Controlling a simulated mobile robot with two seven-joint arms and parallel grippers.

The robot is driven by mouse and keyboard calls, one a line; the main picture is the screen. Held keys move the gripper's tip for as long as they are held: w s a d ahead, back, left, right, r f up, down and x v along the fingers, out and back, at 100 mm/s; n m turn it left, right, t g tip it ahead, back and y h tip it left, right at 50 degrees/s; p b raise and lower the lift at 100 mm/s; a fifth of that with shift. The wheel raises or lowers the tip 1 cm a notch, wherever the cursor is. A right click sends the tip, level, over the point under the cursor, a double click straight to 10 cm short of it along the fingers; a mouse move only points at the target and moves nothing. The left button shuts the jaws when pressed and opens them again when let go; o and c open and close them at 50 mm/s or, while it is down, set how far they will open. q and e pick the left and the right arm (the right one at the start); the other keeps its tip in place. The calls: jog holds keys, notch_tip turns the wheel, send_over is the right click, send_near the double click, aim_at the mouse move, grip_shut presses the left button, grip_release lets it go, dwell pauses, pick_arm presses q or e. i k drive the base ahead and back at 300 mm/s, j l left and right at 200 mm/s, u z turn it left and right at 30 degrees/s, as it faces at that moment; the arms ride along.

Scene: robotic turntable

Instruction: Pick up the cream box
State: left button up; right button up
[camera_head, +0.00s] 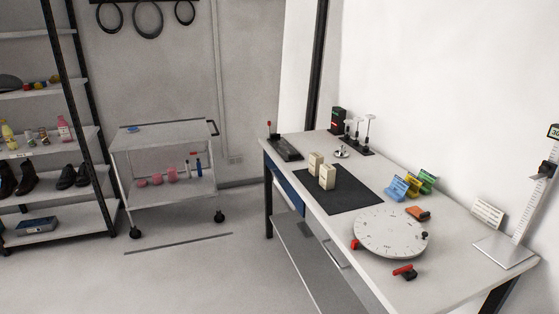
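Two small upright cream boxes stand side by side on a dark mat (345,199) on the white workbench (300,141). One cream box (315,164) is at the left and farther back. The other cream box (327,177) is nearer and slightly to the right, partly overlapping the first in the picture. Neither of my grippers is in the head view.
Coloured holders (405,187), an orange block (417,213), a red-and-black clamp (405,272) and a height gauge (505,250) are on the bench. A black tray (286,148) and stamp rack (357,146) stand behind. A cart (165,136) and shelf (50,150) are left; the floor between is clear.

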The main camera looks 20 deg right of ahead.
aim_at(327, 181)
jog(key=i+z, duration=0.35)
jog(key=i+j+z, duration=0.5)
jog(key=i+z, duration=0.2)
jog(key=i+j+z, duration=0.2)
jog(key=z, duration=0.2)
jog(key=i+j+z, duration=0.2)
jog(key=j+z, duration=0.2)
jog(key=i+j+z, duration=0.15)
jog(key=j+z, duration=0.6)
jog(key=i+j+z, duration=0.1)
jog(key=j+z, duration=0.3)
